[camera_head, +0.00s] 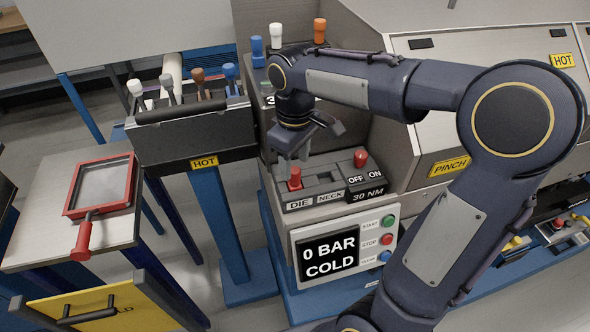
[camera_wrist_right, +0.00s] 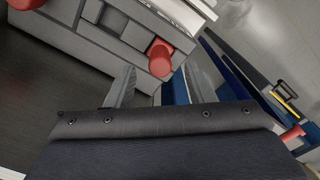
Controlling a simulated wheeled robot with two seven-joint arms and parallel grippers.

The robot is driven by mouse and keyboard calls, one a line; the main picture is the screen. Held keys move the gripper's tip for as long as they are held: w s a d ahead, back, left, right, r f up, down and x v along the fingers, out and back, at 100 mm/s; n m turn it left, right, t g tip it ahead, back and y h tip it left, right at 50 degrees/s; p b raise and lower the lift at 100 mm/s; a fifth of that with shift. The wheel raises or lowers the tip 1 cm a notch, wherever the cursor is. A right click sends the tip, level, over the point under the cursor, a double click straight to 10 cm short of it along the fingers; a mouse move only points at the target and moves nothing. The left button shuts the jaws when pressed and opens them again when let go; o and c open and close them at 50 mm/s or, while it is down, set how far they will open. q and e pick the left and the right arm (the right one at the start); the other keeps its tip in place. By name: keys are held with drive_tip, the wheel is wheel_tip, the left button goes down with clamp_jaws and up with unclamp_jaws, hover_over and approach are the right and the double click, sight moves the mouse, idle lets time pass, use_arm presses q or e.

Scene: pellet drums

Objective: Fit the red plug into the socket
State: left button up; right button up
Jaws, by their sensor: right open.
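A red plug (camera_head: 295,180) stands upright at the left end of the grey panel block (camera_head: 325,185), above the label DIE. The dark recess above the label NECK (camera_head: 326,180) looks empty; I cannot tell whether it is the socket. My right gripper (camera_head: 292,160) is open just above the plug, fingers pointing down. In the right wrist view the red plug (camera_wrist_right: 160,58) shows just beyond and between the open fingers (camera_wrist_right: 158,84); nothing is held. My left gripper is in neither view.
A second red knob (camera_head: 361,158) stands by the OFF/ON labels. A rack marked HOT (camera_head: 190,138) holds several coloured-handled tools on the left. A red-framed tray (camera_head: 102,186) lies on a side table. A display panel (camera_head: 330,255) faces forward below the block.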

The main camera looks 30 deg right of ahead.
sight(296, 170)
drive_tip(key=shift+r, duration=1.6)
drive_tip(key=shift+s, duration=0.1)
drive_tip(key=s+a+f+m+t+y, duration=0.2)
drive_tip(key=s+m, duration=0.1)
drive_tip(key=s, duration=0.5)
drive_tip(key=s+a+f+m+t+y, duration=0.1)
drive_tip(key=s+a+f+m+t, duration=0.1)
drive_tip(key=s, duration=0.6)
drive_tip(key=shift+s+f+m+t+y, duration=0.4)
drive_tip(key=shift+f+m+t, duration=0.15)
drive_tip(key=shift+m+t, duration=0.3)
